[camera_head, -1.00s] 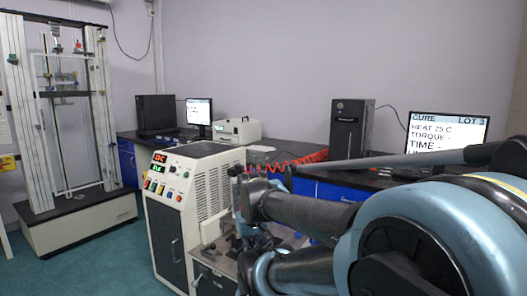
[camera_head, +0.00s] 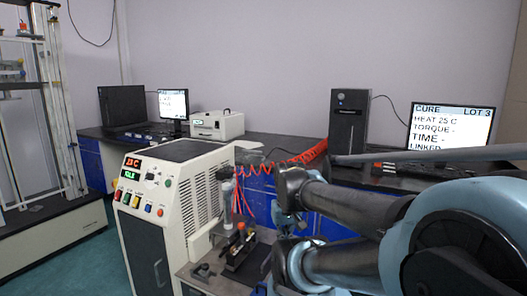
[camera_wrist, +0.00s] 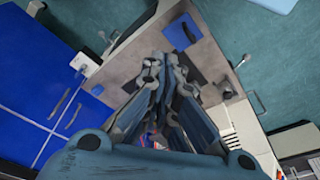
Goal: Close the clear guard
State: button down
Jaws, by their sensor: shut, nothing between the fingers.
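The rheometer (camera_head: 165,205) is a cream cabinet with a dark top, a lit display and coloured buttons, left of centre in the head view. Its lower work deck (camera_head: 205,275) holds a dark fixture (camera_head: 240,250) with an orange-red part and an upright grey cylinder behind it. I cannot make out the clear guard surely in either view, nor its angle. I see no contact with the deck. My arm hides the area right of the fixture in the head view.
A dark bench with blue cabinets runs along the back wall, bearing a white box (camera_head: 217,125), a black computer tower (camera_head: 347,135) and a monitor (camera_head: 452,130). A red coiled hose (camera_head: 300,160) hangs behind the rheometer. A tall frame (camera_head: 45,120) stands left. Green floor is free between.

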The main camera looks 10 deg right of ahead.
jog(key=w+r+m, duration=0.5)
jog(key=w+r, duration=2.2)
jog(key=w, duration=0.4)
jog(key=w+d+r+m+g, duration=0.1)
jog(key=w+r+m, duration=0.2)
jog(key=w, duration=1.1)
notch_tip(320, 180, down, 11)
jog(key=s+a, duration=0.1)
jog(key=shift+s+a+h, duration=0.2)
jog(key=shift+s+h, duration=0.1)
jog(key=shift+h, duration=0.1)
jog(key=shift+f, duration=0.1)
